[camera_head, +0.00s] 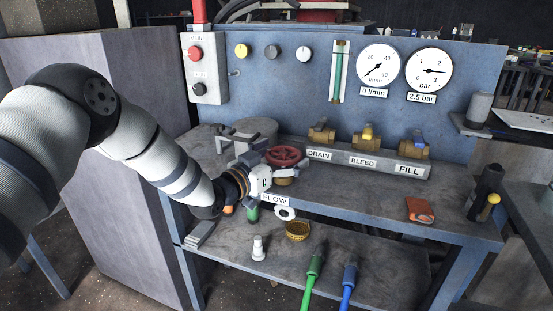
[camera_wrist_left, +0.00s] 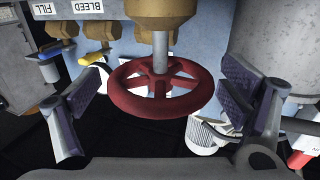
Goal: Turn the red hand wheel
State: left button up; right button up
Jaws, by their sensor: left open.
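The red hand wheel (camera_head: 284,154) sits at the left of the bench, in front of the blue panel, above the FLOW label (camera_head: 276,200). In the left wrist view the wheel (camera_wrist_left: 160,88) shows whole, with its spokes, grey stem and a brass body. My left gripper (camera_head: 274,163) reaches to the wheel from the left and is open. In the left wrist view its two padded fingers (camera_wrist_left: 163,100) stand on either side of the rim, with gaps visible between pads and rim. In the head view the gripper hides part of the wheel. My right gripper is not in view.
Brass valves labelled DRAIN, BLEED (camera_head: 363,162) and FILL stand right of the wheel. A grey cylinder (camera_head: 256,130) stands behind the gripper. Two gauges (camera_head: 379,66) are on the panel. An orange item (camera_head: 419,210) lies on the bench's right; the bench middle is mostly clear.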

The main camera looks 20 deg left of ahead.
pick_arm(q)
jog(key=v, duration=1.1)
jog(key=shift+s, duration=0.25)
jog(key=shift+a, duration=0.15)
jog(key=s+d+f+n+g+y+p, duration=0.15)
jog(key=s+f+g, duration=0.35)
jog(key=s+f, duration=0.65)
jog(key=s+d+f+n+g+y+p, duration=0.1)
jog(key=s+d+f+n+g+y, duration=0.1)
jog(key=s+f+g, duration=0.7)
jog(key=s+a+f+g+y, duration=0.1)
jog(key=s+f+g, duration=0.1)
jog(key=s, duration=1.2)
jog(key=s+a+f+n+g+y+p, duration=0.1)
jog(key=s+f+g+y, duration=0.1)
jog(key=s, duration=1.3)
jog(key=shift+a+f+g+p, duration=0.25)
jog(key=shift+f+g, duration=0.2)
jog(key=shift+g, duration=0.25)
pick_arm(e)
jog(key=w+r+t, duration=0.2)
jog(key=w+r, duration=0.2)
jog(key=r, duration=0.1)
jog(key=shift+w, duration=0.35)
